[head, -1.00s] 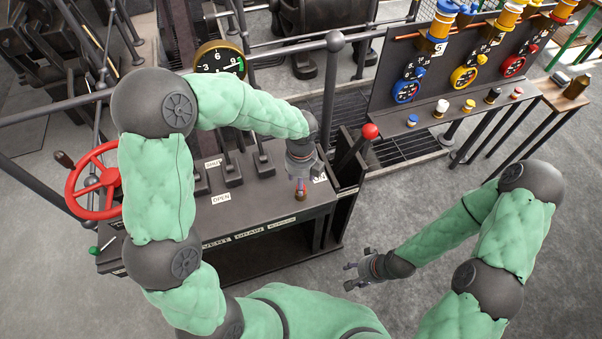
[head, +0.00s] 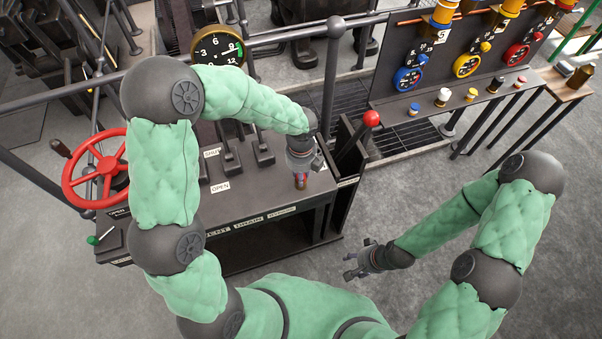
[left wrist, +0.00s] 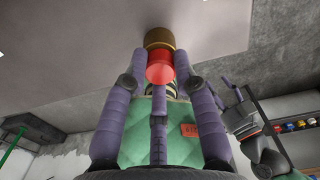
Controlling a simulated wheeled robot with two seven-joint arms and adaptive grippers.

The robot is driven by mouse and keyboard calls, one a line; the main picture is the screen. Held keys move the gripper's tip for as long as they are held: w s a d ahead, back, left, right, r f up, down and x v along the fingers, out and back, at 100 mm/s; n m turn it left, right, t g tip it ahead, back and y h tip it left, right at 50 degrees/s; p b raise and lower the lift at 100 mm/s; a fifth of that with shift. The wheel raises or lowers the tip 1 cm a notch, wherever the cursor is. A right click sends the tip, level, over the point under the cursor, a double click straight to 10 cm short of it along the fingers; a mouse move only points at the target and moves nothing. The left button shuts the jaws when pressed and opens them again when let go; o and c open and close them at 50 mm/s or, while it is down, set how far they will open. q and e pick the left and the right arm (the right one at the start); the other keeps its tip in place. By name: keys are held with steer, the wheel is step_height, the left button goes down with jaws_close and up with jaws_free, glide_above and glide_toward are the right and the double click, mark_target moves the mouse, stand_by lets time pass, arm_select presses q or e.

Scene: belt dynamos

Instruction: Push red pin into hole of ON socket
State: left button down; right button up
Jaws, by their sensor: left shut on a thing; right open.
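My left gripper (head: 301,181) points down over the right end of the dark console (head: 262,200). Its purple fingers are shut on a red pin (left wrist: 160,70), seen between the fingertips in the left wrist view. A brass-brown round socket (left wrist: 158,39) lies directly against the pin's far end in that view. I cannot tell how deep the pin sits in it. In the head view the fingers hide most of the socket and pin; no ON label is readable. My right gripper (head: 358,262) is open and empty, in front of the console over the floor.
A red-knobbed lever (head: 371,119) stands just right of the console. Several black levers (head: 232,160) stand left of my left gripper. A red handwheel (head: 95,170) is at the far left. A gauge panel (head: 430,75) stands at the back right.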

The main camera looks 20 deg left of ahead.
arm_select(q)
steer(key=shift+r+p, duration=2.3)
steer(key=shift+p, duration=0.1)
arm_select(e)
step_height(320, 180, up, 5)
steer(key=shift+f, duration=0.15)
